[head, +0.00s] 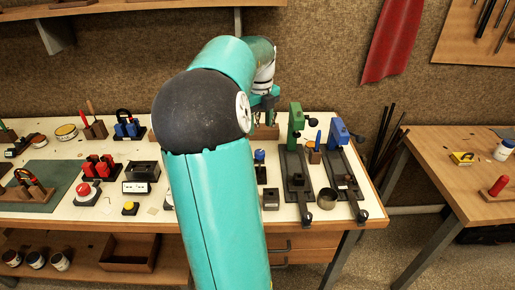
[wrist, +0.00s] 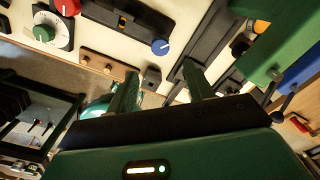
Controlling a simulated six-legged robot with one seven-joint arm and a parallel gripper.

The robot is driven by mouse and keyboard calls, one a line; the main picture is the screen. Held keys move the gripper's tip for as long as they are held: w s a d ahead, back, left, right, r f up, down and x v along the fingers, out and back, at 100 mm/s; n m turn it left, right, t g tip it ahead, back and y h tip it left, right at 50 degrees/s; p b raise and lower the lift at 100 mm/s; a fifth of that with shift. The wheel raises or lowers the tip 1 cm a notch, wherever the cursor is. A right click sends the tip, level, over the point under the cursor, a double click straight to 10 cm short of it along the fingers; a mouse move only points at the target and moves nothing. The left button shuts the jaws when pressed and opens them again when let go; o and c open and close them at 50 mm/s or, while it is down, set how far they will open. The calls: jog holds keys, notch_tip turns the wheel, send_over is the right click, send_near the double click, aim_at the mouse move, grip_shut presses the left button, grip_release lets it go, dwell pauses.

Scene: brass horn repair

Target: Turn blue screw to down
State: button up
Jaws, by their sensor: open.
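A round blue knob (head: 259,155) sits on a small dark stand on the workbench, right of my arm in the head view. It also shows in the wrist view (wrist: 160,47), above and apart from my fingertips. A blue-headed tool (head: 338,131) with a long dark base stands at the bench's right end; its blue part is at the right of the wrist view (wrist: 301,72). I cannot tell which blue part is the screw. My gripper (wrist: 160,85) is open, with nothing between its fingers. In the head view my arm hides most of it.
A matching green-headed tool (head: 296,118) stands left of the blue one and fills the wrist view's right side (wrist: 268,55). A red push button (head: 84,190) and a black box (head: 142,171) lie left of my arm.

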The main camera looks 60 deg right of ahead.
aim_at(260, 151)
notch_tip(260, 151, down, 10)
jog(key=shift+s+f, duration=0.1)
jog(key=shift+c, duration=0.4)
jog(key=c, duration=0.9)
